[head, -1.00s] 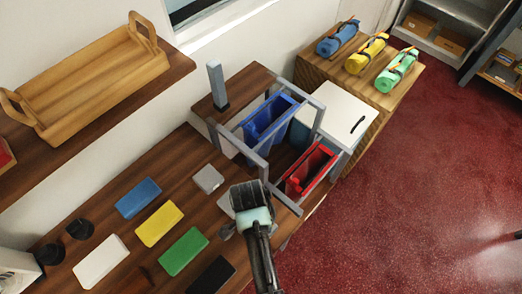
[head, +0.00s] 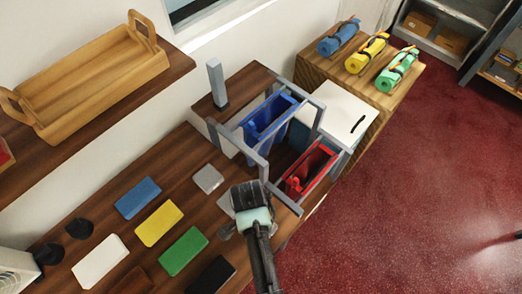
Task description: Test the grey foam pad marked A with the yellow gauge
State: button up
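A small light grey square pad (head: 208,179) lies flat on the brown counter, left of the metal bin frame. A second grey flat piece (head: 226,203) lies nearer, partly covered by my gripper. I cannot read a letter on either. No yellow gauge can be made out for sure; a yellow block (head: 159,223) lies flat on the counter, left of my gripper. My gripper (head: 240,208) is over the counter beside the bin frame, seen from above and behind. The arm hides its fingertips, so I cannot tell whether it is open or holds anything.
Blue (head: 138,198), green (head: 184,251), white (head: 101,262) and black (head: 212,275) blocks lie on the counter. A frame holds a blue bin (head: 268,120) and a red bin (head: 310,170). A grey post (head: 217,84) stands behind. A wooden tray (head: 95,75) sits on the shelf.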

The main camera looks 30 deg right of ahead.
jog(key=shift+f, duration=0.5)
dwell(1.3)
notch_tip(320, 180, up, 7)
jog(key=p, duration=0.7)
jog(key=shift+r, duration=0.15)
dwell(1.3)
